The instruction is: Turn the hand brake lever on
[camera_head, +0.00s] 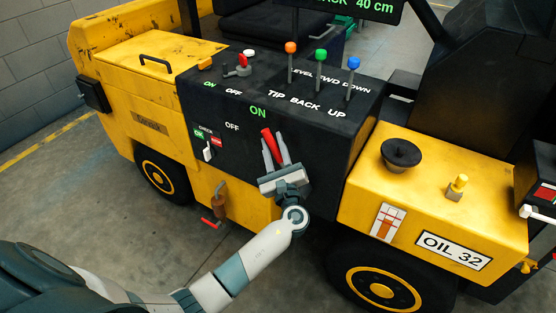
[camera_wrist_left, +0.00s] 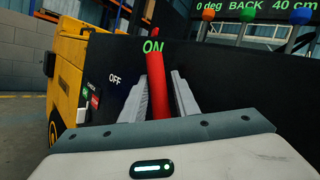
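The hand brake lever is a red lever (camera_head: 268,139) on the dark front panel, below the green ON label and to the right of the white OFF label. In the left wrist view the red lever (camera_wrist_left: 157,85) rises between the fingers, its top near ON. The lever's lower end is hidden by the gripper. My right gripper is in neither view.
Several knobbed levers (camera_head: 320,56) stand on the panel top, right of a small red lever (camera_head: 240,68). A check switch (camera_head: 208,151) sits left on the front face. A yellow oil box (camera_head: 436,205) with a black cap (camera_head: 400,153) juts out at right.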

